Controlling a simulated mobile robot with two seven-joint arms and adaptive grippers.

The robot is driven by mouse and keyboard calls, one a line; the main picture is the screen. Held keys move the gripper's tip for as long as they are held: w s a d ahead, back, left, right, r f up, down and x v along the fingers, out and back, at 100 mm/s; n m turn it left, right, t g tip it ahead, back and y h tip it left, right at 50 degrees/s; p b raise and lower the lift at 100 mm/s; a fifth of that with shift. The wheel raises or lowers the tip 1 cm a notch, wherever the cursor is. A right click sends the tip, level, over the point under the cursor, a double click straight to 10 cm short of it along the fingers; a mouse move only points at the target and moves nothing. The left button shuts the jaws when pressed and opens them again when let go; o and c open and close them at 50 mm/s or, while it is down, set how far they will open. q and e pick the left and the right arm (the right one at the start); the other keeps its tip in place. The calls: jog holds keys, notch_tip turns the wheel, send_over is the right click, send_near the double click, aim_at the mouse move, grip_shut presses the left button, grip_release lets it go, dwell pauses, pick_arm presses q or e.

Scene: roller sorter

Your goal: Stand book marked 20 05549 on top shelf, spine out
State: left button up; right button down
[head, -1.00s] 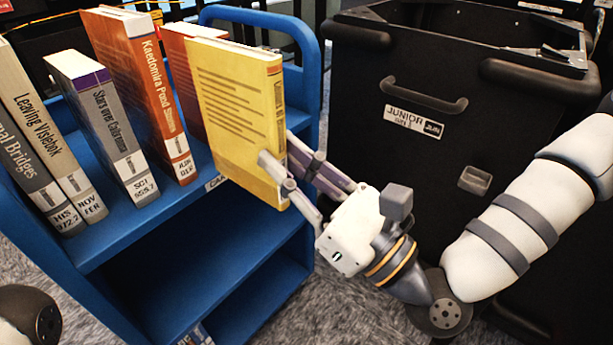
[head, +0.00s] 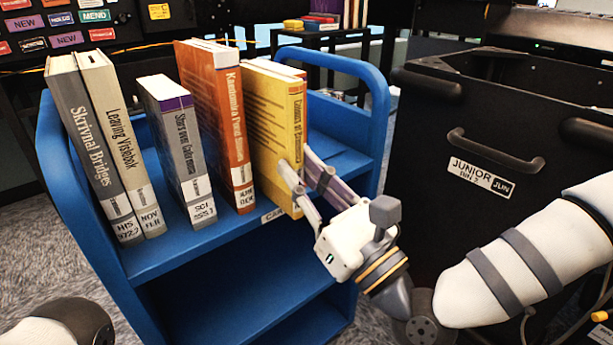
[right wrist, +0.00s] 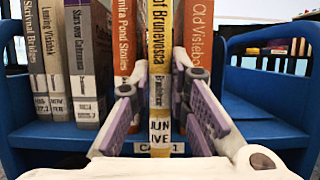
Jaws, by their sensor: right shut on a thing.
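The yellow book (head: 272,130) stands upright in the row on the top shelf of the blue cart (head: 160,262), spine facing out. My right gripper (head: 303,175) is shut on its lower spine end, one finger on each side. The right wrist view shows this book (right wrist: 160,50) between the fingers with a JUN IVE label. I cannot read the number 20 05549 on any book, nor tell whether its bottom touches the shelf. My left gripper is not in view.
The orange Kaedomira book (head: 215,120) stands left of the yellow book, and a red-orange one (right wrist: 199,45) to its right. Several grey and beige books stand farther left (head: 95,150). The shelf is free at right (right wrist: 262,115). A black JUNIOR bin (head: 500,130) stands right of the cart.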

jog(key=shift+f+b, duration=0.45)
jog(key=shift+f, duration=0.05)
jog(key=c, duration=1.4)
grip_release()
jog(key=shift+c, duration=0.2)
jog(key=v, duration=1.2)
jog(key=shift+r, duration=0.1)
